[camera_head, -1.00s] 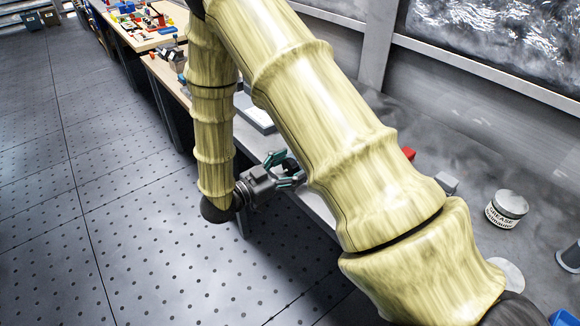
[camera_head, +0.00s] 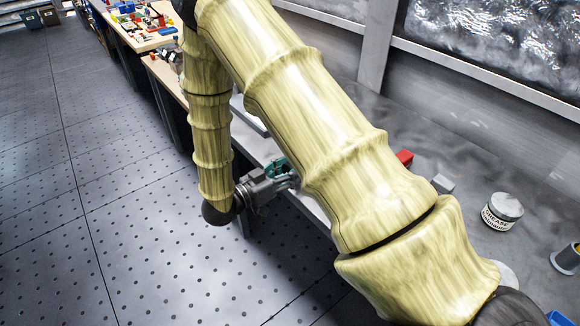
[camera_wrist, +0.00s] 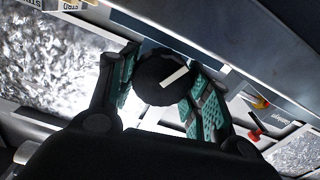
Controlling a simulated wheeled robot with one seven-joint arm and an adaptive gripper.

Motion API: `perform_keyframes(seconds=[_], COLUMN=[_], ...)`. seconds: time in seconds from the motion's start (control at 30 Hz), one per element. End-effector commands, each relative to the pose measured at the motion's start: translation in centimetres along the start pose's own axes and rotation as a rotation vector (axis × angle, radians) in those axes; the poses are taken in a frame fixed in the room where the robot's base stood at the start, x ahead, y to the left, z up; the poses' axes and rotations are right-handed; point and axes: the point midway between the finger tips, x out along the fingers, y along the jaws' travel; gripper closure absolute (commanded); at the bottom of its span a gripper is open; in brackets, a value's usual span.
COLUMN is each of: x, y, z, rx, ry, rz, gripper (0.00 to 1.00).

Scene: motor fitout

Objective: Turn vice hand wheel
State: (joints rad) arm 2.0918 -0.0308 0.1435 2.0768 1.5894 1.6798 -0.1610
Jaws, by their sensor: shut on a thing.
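The vice hand wheel shows in the wrist view as a dark round knob (camera_wrist: 160,82) with a pale bar mark across its face. My gripper (camera_wrist: 158,88) has its two teal-padded fingers on either side of the knob, shut on it. In the head view my gripper (camera_head: 280,170) is at the bench's front edge, left of my large yellow arm link. The wheel and the vice body are hidden there behind my arm and gripper.
The grey bench (camera_head: 470,215) carries a grease tin (camera_head: 502,211), a red block (camera_head: 404,158) and a small grey block (camera_head: 442,184). A wooden-topped bench (camera_head: 140,38) with coloured parts stands farther back. The floor (camera_head: 120,220) at left is clear.

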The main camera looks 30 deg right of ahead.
Motion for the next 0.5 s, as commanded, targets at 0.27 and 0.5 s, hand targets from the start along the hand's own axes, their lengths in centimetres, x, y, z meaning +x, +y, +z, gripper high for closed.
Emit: perform_keyframes(seconds=[0.27,0.5], x=[-0.01,-0.02], y=[-0.06,-0.15], z=[-0.21,-0.1], rx=[-0.175,-0.261], ry=[0.001,0.001], rz=[-0.001,-0.001], gripper=[0.76,0.76])
